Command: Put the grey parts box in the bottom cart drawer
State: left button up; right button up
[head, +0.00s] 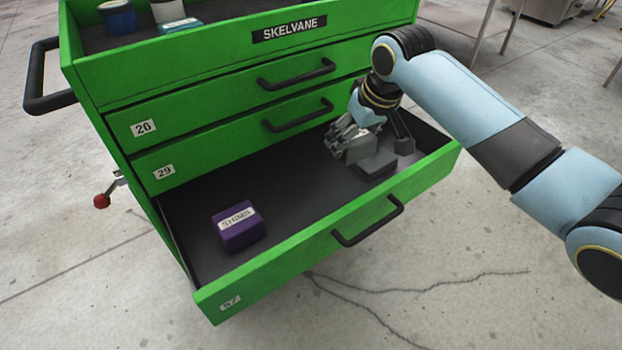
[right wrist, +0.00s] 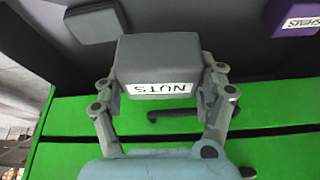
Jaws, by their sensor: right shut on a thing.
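The green cart (head: 190,80) has its bottom drawer (head: 290,258) pulled open. My right gripper (head: 350,138) reaches into the right part of this drawer's opening. It is shut on the grey parts box (head: 360,151), which is labelled "NUTS" in the right wrist view (right wrist: 160,62), with a finger on each side. The box is over the dark drawer floor; I cannot tell whether it touches it. In the head view the gripper partly covers it. My left gripper is not in view.
A purple box labelled "SHIMS" (head: 238,227) lies in the drawer's left part. A flat dark grey block (head: 375,168) lies near the held box. The drawer's middle floor is clear. Two upper drawers (head: 230,95) are shut, and a blue tub (head: 118,18) stands on the cart's top.

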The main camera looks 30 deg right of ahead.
jog(key=a+f+n+b, duration=0.1)
jog(key=a+f+b, duration=0.2)
jog(key=a+f, duration=0.15)
jog(key=b, duration=0.1)
send_near(325, 199)
jog(key=shift+w+d+f+y, duration=0.1)
jog(key=shift+w+y, duration=0.05)
jog(key=shift+w, duration=0.3)
jog(key=shift+w+d+f+y, duration=0.1)
jog(key=shift+w+f+y, duration=0.05)
jog(key=shift+w, duration=0.3)
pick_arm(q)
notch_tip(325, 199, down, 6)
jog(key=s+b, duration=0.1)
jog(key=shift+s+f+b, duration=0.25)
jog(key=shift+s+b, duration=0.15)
pick_arm(e)
jog(key=shift+f, duration=2.25)
jog(key=shift+f, duration=0.1)
jog(key=o, duration=1.5)
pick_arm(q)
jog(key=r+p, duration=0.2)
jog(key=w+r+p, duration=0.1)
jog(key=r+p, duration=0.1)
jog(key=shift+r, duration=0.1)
pick_arm(e)
jog(key=v, duration=1.2)
